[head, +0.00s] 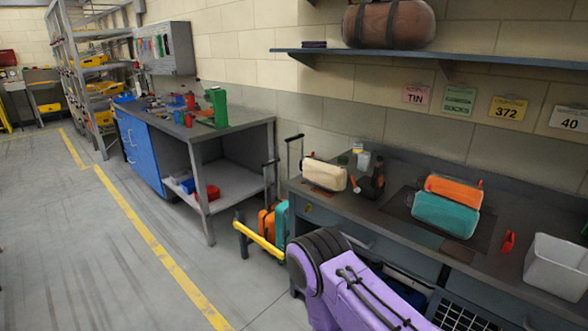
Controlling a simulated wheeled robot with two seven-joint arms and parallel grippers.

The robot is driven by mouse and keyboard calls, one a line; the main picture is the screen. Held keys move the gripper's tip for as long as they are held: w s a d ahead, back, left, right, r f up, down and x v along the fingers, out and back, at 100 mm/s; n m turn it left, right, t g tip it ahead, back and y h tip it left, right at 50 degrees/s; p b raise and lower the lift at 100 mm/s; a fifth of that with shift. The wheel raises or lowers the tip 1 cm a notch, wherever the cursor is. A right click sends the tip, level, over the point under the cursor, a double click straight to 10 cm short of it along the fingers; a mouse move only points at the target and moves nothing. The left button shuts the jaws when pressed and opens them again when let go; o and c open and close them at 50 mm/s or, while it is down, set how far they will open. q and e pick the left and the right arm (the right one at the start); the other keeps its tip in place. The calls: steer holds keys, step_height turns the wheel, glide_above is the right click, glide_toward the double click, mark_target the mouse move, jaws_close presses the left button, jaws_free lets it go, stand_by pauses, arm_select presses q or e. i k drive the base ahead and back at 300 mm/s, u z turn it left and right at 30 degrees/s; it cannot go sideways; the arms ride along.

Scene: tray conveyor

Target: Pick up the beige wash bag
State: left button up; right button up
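The beige wash bag (324,174) lies on the left end of the dark counter (341,207), close to its front edge. It is a rounded, pale block shape, and a flat brownish patch shows on the counter in front of it. A purple arm link of mine (345,297) rises from the bottom of the view, in front of the counter and well short of the bag. Neither of my grippers is in view, and nothing is touching the bag.
Small bottles (364,161) and a dark brown bottle (378,182) stand just right of the bag. An orange bag (454,191) and a teal bag (444,215) lie further right, then a white bin (556,266). A shelf (480,58) overhangs the counter. Floor is clear at left.

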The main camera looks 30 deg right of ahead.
mark_target(328, 175)
steer(key=u, duration=0.1)
steer(key=i, duration=1.5)
steer(key=z, duration=0.6)
steer(key=i, duration=0.75)
steer(key=z, duration=0.65)
